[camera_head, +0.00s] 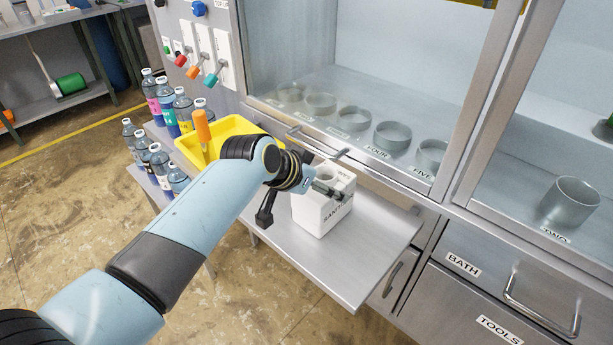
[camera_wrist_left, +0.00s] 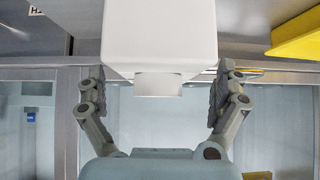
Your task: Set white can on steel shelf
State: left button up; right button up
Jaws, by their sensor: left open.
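The white can (camera_head: 318,212), a square jug with dark lettering on its side, appears upright over the steel shelf (camera_head: 372,262) in front of the cabinet. Whether its base rests on the shelf is hard to tell. My left gripper (camera_head: 296,200) is at the can's upper part, one dark finger showing left of it. In the left wrist view the can (camera_wrist_left: 158,32) and its short neck lie between the spread fingers of my left gripper (camera_wrist_left: 159,72), with gaps on both sides. My right gripper is not in view.
A yellow tray (camera_head: 222,130) with an orange-handled tool (camera_head: 202,130) stands left of the can. Several bottles (camera_head: 165,105) crowd the far left. Glass-fronted cabinet bays hold round holders (camera_head: 392,136). Drawer handles (camera_head: 540,322) protrude at right. The shelf is bare right of the can.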

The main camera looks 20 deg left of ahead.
pick_arm(q)
jog(key=v, duration=1.1)
jog(key=s+a+f+n+g+y, duration=0.1)
jog(key=s+a+f, duration=0.1)
jog(key=s+f, duration=0.5)
jog(key=s+a+f+n+g+y, duration=0.1)
jog(key=s+a+f+g, duration=0.15)
jog(key=f, duration=0.85)
jog(key=s+a+f+n+g+y, duration=0.1)
jog(key=s+a+f, duration=0.1)
jog(key=s+f, duration=0.6)
jog(key=s+a+f+g, duration=0.1)
jog(key=s+a+f, duration=0.1)
jog(key=s+f, duration=0.5)
jog(key=s+a+f+g, duration=0.2)
jog(key=s+f, duration=0.5)
jog(key=s, duration=1.2)
jog(key=shift+s+f+n+y+p, duration=0.25)
jog(key=shift+f+n+y+p, duration=0.05)
jog(key=shift+f+y, duration=0.1)
notch_tip(320, 180, down, 14)
jog(key=b, duration=1.4)
jog(key=shift+s+f, duration=0.2)
jog(key=shift+s, duration=0.3)
